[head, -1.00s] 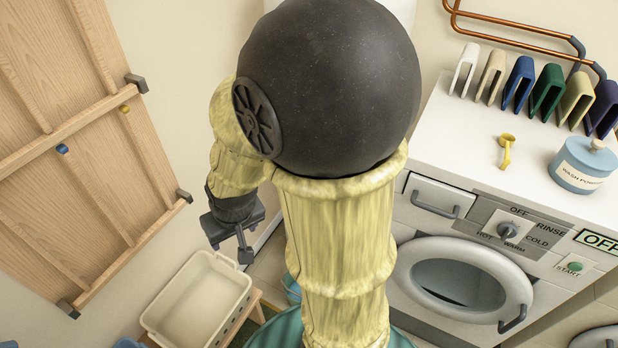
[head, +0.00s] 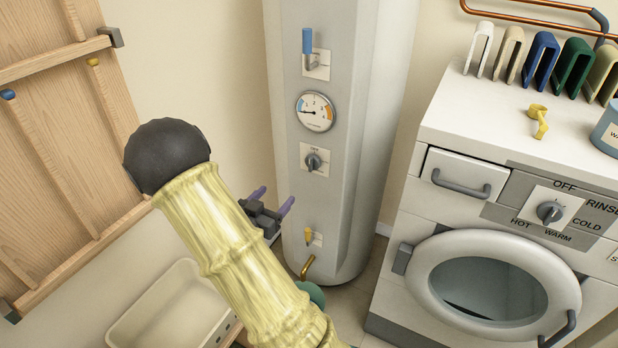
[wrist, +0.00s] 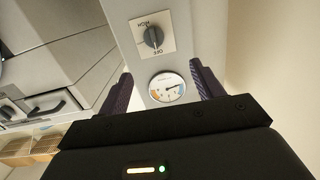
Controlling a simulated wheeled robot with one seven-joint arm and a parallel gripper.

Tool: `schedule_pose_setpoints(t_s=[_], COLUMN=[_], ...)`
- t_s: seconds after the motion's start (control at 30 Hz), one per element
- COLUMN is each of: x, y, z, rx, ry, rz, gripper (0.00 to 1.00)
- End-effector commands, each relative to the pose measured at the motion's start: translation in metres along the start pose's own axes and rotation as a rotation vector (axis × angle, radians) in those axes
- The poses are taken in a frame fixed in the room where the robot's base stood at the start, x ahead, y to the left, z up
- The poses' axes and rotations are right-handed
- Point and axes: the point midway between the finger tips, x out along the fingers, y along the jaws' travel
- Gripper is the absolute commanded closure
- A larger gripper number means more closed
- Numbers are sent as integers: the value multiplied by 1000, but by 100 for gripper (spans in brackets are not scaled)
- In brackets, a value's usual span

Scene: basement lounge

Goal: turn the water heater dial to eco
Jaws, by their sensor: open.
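The water heater (head: 350,100) is a tall pale cylinder. Its dial (head: 313,161) is a small grey knob on a white plate below a round gauge (head: 316,112). In the wrist view the dial (wrist: 153,37) appears upside down beyond the fingertips, with the gauge (wrist: 167,88) between the fingers. I cannot make out an eco mark or the exact pointer setting. My gripper (head: 272,200) is open and empty, with purple fingers, lower left of the dial and apart from it.
A blue-handled lever (head: 307,42) is above the gauge; a yellow-handled tap (head: 308,237) is low on the heater. The washing machine (head: 440,215) stands to the right. A cream basin (head: 165,310) and wooden rack (head: 60,130) are at left.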

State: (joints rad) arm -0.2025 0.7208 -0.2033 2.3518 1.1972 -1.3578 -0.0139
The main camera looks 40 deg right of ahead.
Motion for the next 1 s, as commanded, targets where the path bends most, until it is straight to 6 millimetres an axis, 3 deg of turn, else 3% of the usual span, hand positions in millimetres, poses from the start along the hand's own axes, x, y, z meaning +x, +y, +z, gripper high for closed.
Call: schedule_pose_setpoints(t_s=[0.57,1.0], x=[8,78], y=[7,10], z=[-1,-5], rx=[-9,-8], ry=[61,61], rz=[40,42], gripper=[34,34])
